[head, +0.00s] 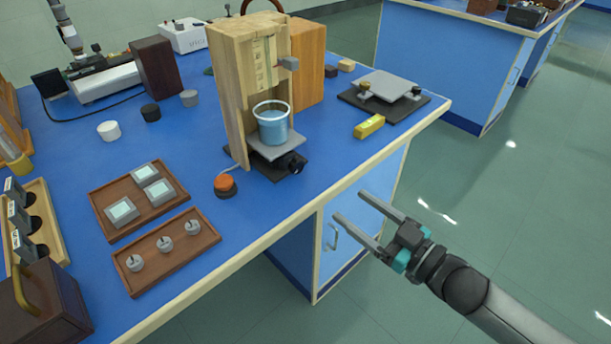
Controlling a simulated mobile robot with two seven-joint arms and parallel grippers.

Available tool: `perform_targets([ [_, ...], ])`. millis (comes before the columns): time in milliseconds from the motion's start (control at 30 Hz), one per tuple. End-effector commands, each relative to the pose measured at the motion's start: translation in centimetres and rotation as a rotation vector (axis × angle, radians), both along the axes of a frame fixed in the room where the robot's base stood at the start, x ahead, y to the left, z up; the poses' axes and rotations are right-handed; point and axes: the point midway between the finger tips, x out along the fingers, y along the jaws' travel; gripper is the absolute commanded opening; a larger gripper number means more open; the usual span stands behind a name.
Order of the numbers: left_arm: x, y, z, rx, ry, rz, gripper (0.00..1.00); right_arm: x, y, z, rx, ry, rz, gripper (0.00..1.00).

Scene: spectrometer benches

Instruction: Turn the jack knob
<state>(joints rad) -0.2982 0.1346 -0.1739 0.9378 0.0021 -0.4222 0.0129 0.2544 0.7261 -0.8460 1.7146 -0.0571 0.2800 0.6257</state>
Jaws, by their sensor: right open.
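A small lab jack (277,146) with a grey top plate and dark base stands on the blue bench in front of a tall wooden frame. Its dark knob (295,165) is at the front right of the base. A glass beaker of blue liquid (272,124) stands on the jack's plate. My right gripper (348,208) is open and empty, in front of the bench's front edge, to the lower right of the knob and apart from it. Its two fingers point up and left. My left gripper is not in view.
The wooden frame (228,90) rises close behind the jack. An orange button (225,184) sits left of the jack. Wooden trays (112,198) lie further left. A yellow level (369,127) and a black-based platform (420,107) are on the right. The bench edge (245,257) lies nearby.

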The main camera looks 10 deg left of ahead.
Motion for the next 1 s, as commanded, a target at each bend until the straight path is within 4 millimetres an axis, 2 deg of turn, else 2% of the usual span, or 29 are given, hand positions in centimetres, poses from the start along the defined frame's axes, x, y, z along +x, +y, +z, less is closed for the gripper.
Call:
perform_targets([
  [600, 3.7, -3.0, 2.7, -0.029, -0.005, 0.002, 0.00, 5.9, 7.4, -0.1, 0.000, -0.002, -0.003, 0.74],
  [1000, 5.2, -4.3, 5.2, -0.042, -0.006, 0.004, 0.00, 8.3, 10.6, -0.1, 0.000, -0.001, -0.003, 0.74],
])
